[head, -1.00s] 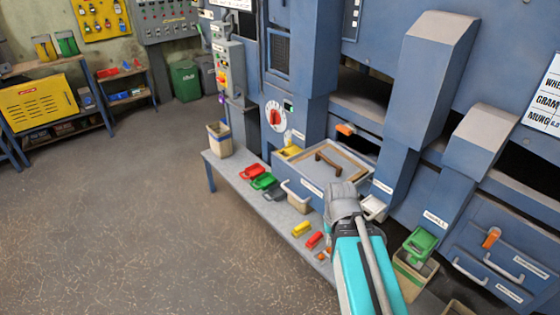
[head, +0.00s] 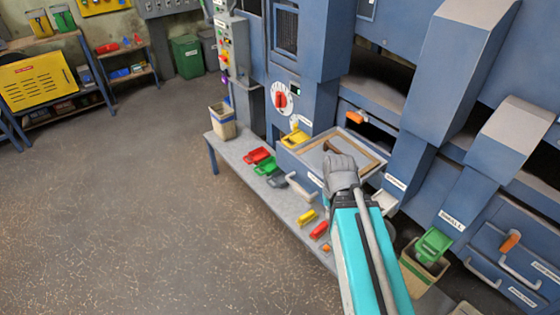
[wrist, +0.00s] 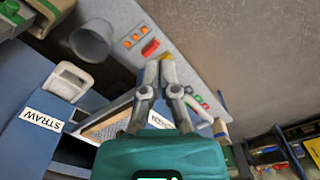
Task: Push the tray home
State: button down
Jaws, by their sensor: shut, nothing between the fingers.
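The tray (head: 298,166) is a blue-grey drawer with a wooden-framed top and a brown handle. It sticks out of the machine front over the bench in the head view. Part of its mesh top and frame shows at the left of the fingers in the wrist view (wrist: 108,122). My gripper (head: 336,160) is shut and empty. In the head view it overlaps the tray's front right part and hides it. In the wrist view its fingertips (wrist: 160,62) come together in front of the bench. I cannot tell whether they touch the tray.
The bench (head: 240,150) holds red, green and grey scoops, a yellow piece (head: 306,218) and a red piece (head: 319,230). A bin (head: 222,122) stands at its far end. Machine chutes (head: 440,80) rise on the right. The floor at left is clear.

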jog(key=w+a+n+t+h+b, duration=0.5)
jog(key=w+a+n+h, duration=0.2)
jog(key=w+a+n, duration=1.6)
jog(key=shift+w+a+r+n, duration=0.25)
jog(key=shift+w+a+n, duration=0.15)
jog(key=shift+n, duration=0.7)
jog(key=b, duration=0.7)
send_near(283, 163)
jog(key=shift+x, duration=3.45)
jog(key=shift+a+f, duration=0.1)
jog(key=shift+a, duration=0.05)
